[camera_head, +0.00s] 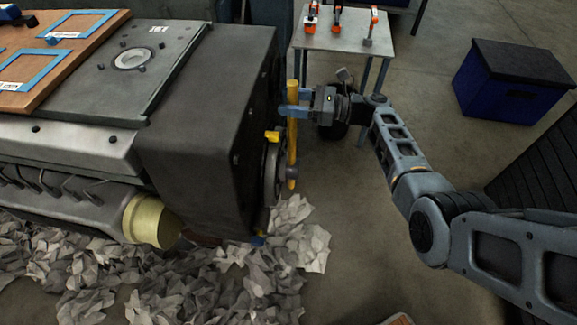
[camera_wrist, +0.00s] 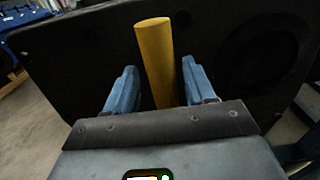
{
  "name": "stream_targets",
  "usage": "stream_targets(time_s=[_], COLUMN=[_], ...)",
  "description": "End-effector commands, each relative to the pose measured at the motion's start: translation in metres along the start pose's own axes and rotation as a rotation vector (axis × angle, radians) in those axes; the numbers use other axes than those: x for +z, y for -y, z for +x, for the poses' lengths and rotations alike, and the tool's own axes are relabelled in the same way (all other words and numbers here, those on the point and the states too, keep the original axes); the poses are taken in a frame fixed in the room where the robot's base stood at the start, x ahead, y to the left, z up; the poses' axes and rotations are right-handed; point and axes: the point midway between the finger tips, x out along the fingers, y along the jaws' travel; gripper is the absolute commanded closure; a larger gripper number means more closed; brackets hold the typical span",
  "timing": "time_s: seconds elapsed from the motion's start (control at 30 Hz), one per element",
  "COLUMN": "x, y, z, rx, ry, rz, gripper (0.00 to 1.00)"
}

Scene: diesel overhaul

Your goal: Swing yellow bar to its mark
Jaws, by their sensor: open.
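The yellow bar (camera_head: 292,135) stands nearly upright beside the dark end face of the engine (camera_head: 205,110), its lower end by a round wheel or hub (camera_head: 272,170). My gripper (camera_head: 292,110) is at the bar's upper part. In the wrist view, the blue fingers of my gripper (camera_wrist: 163,90) are open, one on each side of the yellow bar (camera_wrist: 156,55), with visible gaps.
Crumpled paper (camera_head: 190,280) covers the floor below the engine. A small table (camera_head: 345,40) with orange-handled tools stands behind my gripper. A blue bin with a black lid (camera_head: 510,85) is at the right. The floor between is clear.

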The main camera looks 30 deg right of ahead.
Motion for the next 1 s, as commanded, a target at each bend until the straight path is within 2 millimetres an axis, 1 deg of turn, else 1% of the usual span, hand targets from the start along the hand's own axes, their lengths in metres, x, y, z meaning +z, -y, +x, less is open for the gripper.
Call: stream_targets(time_s=[0.27,0.37,0.7,0.83,1.0], x=[0.001,0.002,0.001,0.000,0.000], y=[0.000,0.000,0.000,0.000,-0.001], z=[-0.002,-0.011,-0.057,-0.067,-0.070], rx=[0.000,-0.001,-0.001,0.000,0.002], ry=[0.000,0.001,0.001,0.000,0.000], rz=[-0.001,0.000,-0.001,0.000,-0.001], gripper=[0.46,0.46,0.46,0.46,0.46])
